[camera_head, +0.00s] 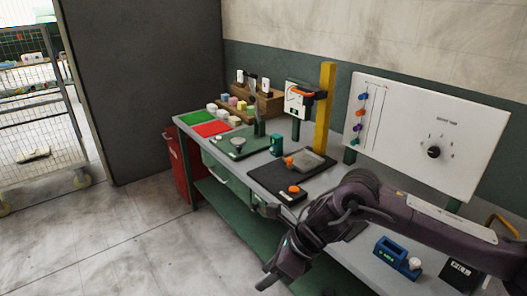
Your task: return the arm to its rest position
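My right arm (400,212) comes in from the right edge, over the front right part of the workbench. It bends at a dark wrist, and my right gripper (270,281) points down and to the left, in front of the bench's front edge. Its fingers are small and dark, so I cannot tell whether they are open or shut. I see nothing clearly held in it. My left gripper and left arm are not in view.
The bench (320,183) carries a black mat (262,177) with an orange knob (294,189), a yellow post (325,105), a green mat (193,118) and a red mat (211,128). A blue device (391,252) stands near my arm. The floor (130,240) at left is clear.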

